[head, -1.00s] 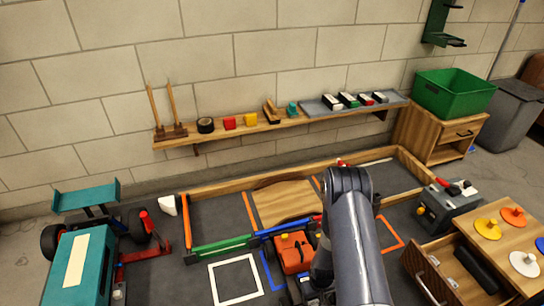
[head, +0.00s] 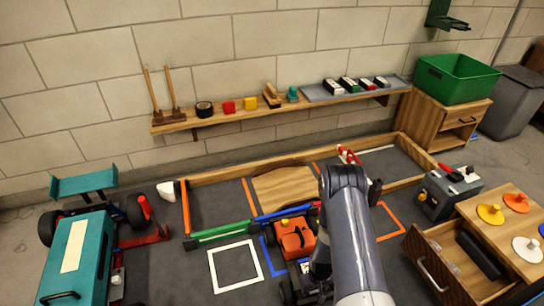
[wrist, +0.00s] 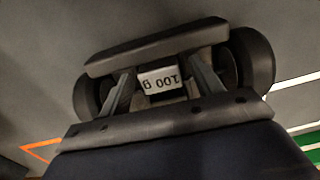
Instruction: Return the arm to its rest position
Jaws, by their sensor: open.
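My arm (head: 352,240) rises from the lower edge of the head view and hides part of the floor course; my gripper is hidden behind it there. In the wrist view my gripper (wrist: 162,64) appears open, its two grey fingers apart. Between and beyond them is a white block marked "100 g" (wrist: 159,79), upside down in the picture. Dark wheels (wrist: 257,62) and a dark crossbar (wrist: 150,46) of a small vehicle surround it. In the head view an orange-bodied car (head: 294,240) stands left of my arm. I cannot tell whether the fingers touch anything.
A large teal car (head: 82,260) stands at left. A drawer cabinet (head: 425,265) with its drawer open and a grey toolbox (head: 437,198) are at right. A wall shelf (head: 225,118), a green bin (head: 460,80) and a low wooden ramp (head: 285,187) lie behind.

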